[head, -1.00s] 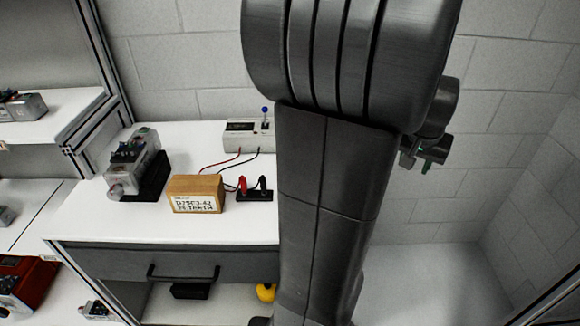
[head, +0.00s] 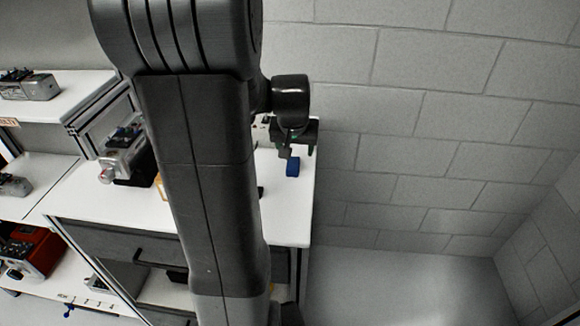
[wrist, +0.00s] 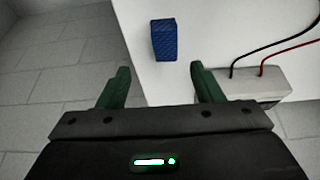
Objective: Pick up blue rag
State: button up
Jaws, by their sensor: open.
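The blue rag (head: 292,166) is a small folded block on the white tabletop (head: 282,212), near its right edge in the head view. In the wrist view the rag (wrist: 164,40) lies beyond my fingertips, between their lines and slightly left of the right one. My gripper (wrist: 158,78) is open and empty, with two green fingers. In the head view my gripper (head: 290,148) hangs just above and behind the rag, partly hidden by my own wrist. The rag is not between the fingers.
A light box (wrist: 255,84) with a red and a black cable sits right of my gripper in the wrist view. A grey device (head: 126,158) stands on the table's left side. My arm hides the table's middle. Open floor lies right of the table.

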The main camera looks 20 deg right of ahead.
aim_at(293, 163)
jog(key=shift+w+f, duration=0.3)
jog(key=shift+f, duration=0.3)
jog(key=shift+a+p+x, duration=0.15)
jog(key=shift+p+x, duration=0.05)
jog(key=shift+x, duration=1.3)
jog(key=shift+a+p+x, duration=0.15)
jog(key=shift+x, duration=1.35)
jog(key=shift+f, duration=0.1)
jog(key=c, duration=1.1)
jog(key=shift+o, duration=0.2)
notch_tip(293, 163, up, 10)
